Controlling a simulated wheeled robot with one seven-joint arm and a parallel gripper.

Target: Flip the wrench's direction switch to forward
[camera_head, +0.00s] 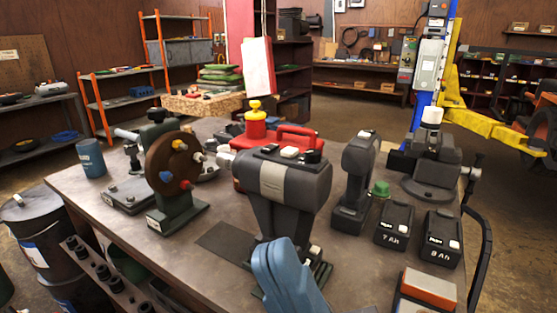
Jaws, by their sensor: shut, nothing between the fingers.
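The wrench (283,185), a large dark grey power tool with a lighter grey band, stands upright near the middle of the bench. Its nose points left and its handle goes down to a dark base. A white button (290,152) and a black knob (313,157) sit on its top. I cannot make out which part is the direction switch or how it is set. My gripper (277,246), blue, rises from the bottom edge in front of the wrench's lower handle and hides part of it. It looks shut and empty. I cannot tell whether it touches the wrench.
A dark wheel stand with coloured knobs (172,168) is left of the wrench. A red case (292,137) stands behind. A second upright tool (355,185) and two batteries (394,227) (439,238) are right.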

